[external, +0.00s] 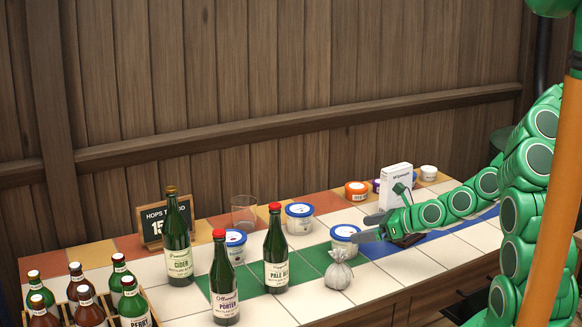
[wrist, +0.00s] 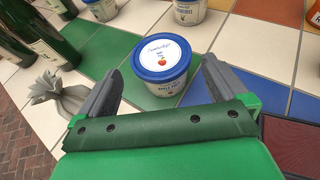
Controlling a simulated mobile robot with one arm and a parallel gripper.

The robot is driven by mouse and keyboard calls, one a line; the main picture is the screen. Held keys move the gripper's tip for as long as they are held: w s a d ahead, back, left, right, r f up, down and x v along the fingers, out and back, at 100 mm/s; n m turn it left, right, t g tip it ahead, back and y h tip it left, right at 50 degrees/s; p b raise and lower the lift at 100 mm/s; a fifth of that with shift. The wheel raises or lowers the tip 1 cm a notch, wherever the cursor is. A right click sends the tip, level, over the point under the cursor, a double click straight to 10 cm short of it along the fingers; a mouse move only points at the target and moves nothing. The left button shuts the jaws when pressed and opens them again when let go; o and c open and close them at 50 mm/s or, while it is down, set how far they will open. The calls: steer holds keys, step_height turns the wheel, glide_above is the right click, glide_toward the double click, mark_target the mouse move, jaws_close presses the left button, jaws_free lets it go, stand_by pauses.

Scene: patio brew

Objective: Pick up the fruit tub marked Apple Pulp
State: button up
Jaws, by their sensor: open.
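The tub marked Apple Pulp (wrist: 162,88) is white with a blue-rimmed lid that shows a small red fruit. In the wrist view it stands upright between the fingers of my gripper (wrist: 162,72), with gaps visible on both sides. In the external view this tub (external: 344,246) stands on the tiled counter, just left of my gripper (external: 367,228). My gripper is open and low over the counter, pointing at the tub. I cannot tell whether a finger touches it.
Two similar blue-lidded tubs stand farther back, one right (external: 299,222) and one left (external: 235,247). A grey tied sack (external: 338,275) and the Pale Ale bottle (external: 276,255) stand nearby. A white box (external: 396,184) and an orange-lidded jar (external: 356,191) stand behind my gripper.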

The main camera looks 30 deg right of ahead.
mark_target(347, 231)
steer(key=shift+x, duration=3.45)
steer(key=shift+c, duration=0.2)
steer(key=c, duration=0.9)
steer(key=shift+w+r, duration=0.1)
steer(key=shift+r, duration=0.05)
